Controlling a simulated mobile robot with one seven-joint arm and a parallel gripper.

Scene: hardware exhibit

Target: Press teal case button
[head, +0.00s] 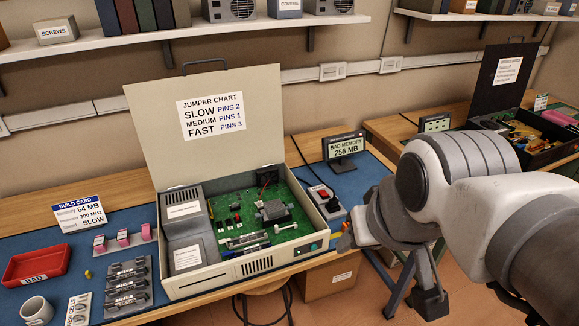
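The teal case button (313,247) is a small round spot on the right end of the front face of the open beige computer case (205,281). The case lid stands up at the back, with a jumper chart (210,116) on it. My gripper (345,239) is just right of the case's front right corner, apart from the button in the picture. Its tips look small and partly orange, and I cannot tell whether they are open or shut. Inside the case is a green board (235,215) with several parts. The button is not covered by my arm.
A monitor reading "BAD MEMORY 256 MB" (343,147) and a small box with a red switch (322,194) stand right of the case. A red tray (36,265), a mug (37,311) and memory sticks (127,286) are to the left. A second bench with an open black case (510,130) is at right.

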